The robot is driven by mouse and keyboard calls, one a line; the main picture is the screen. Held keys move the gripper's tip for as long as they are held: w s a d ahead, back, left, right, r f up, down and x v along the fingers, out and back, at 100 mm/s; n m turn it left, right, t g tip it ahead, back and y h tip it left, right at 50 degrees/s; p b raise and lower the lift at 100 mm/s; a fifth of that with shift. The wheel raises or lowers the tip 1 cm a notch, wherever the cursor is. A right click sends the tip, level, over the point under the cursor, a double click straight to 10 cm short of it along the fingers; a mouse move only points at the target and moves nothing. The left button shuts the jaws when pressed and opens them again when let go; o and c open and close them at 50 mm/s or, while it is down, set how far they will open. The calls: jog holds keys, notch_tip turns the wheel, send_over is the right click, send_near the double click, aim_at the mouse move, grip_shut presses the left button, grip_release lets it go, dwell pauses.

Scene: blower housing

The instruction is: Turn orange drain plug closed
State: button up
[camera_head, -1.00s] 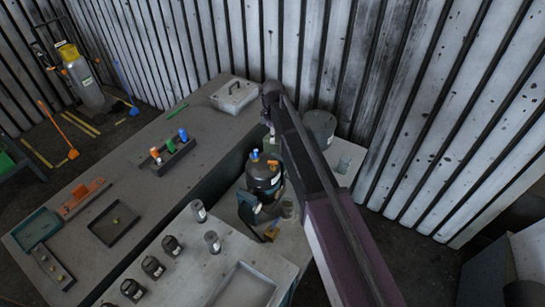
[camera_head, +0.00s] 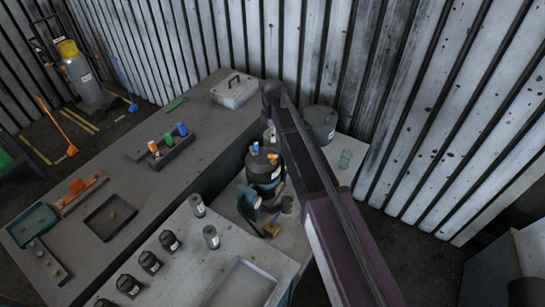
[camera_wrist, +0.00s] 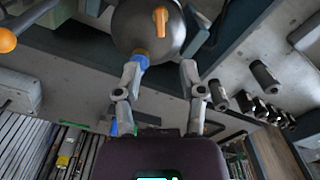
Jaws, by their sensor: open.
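The blower housing (camera_head: 264,172) is a dark rounded body with a pale label, standing beside my arm in the head view. An orange drain plug (camera_head: 272,157) and a blue plug (camera_head: 255,148) show on its top. In the wrist view the housing (camera_wrist: 122,24) fills the top middle, with the orange plug (camera_wrist: 161,20) lengthwise up the picture and the blue plug (camera_wrist: 140,59) at its lower edge. My gripper (camera_wrist: 163,76) is open and empty below the housing; its left fingertip overlaps the blue plug in the picture. Contact cannot be told. My arm hides the gripper in the head view.
A rack with orange, green and blue plugs (camera_head: 173,152) stands on the grey bench (camera_head: 215,127). Several dark cylinders (camera_head: 169,241) line the front bench.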

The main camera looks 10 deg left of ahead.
aim_at(273, 157)
jog(key=shift+f+b, duration=5)
jog(key=shift+f, duration=0.3)
grip_shut()
jog(key=shift+a, duration=0.1)
